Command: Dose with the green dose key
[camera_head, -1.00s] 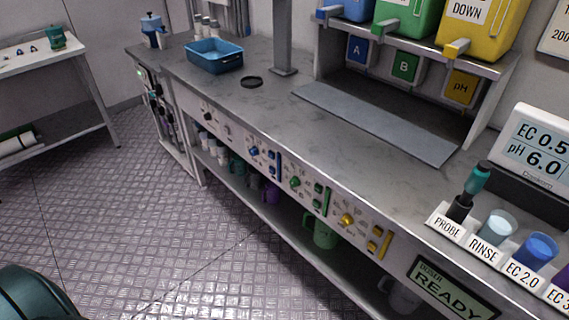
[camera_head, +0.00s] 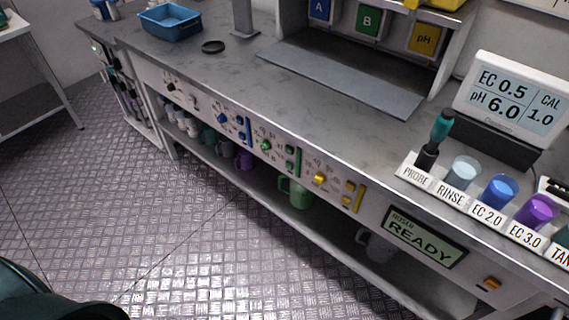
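The dosing panel runs along the front of the grey bench. Its green group has a round green knob (camera_head: 265,145) and a green key-like piece (camera_head: 291,159) to the right of it. A blue group (camera_head: 222,118) sits to the left and a yellow group (camera_head: 320,178) to the right. A screen (camera_head: 425,237) on the front reads READY. Under the shelf, the green B tag (camera_head: 367,21) hangs between the blue A tag (camera_head: 319,9) and the yellow pH tag (camera_head: 424,38). Neither of my grippers is in view.
A meter (camera_head: 512,102) reads EC 0.5, pH 6.0, CAL 1.0. Before it stand a teal probe (camera_head: 437,137) and rinse, EC 2.0 and EC 3.0 cups. A green jug (camera_head: 297,192) stands on the lower shelf. A blue tray (camera_head: 170,22) sits at back left. The floor in front is clear.

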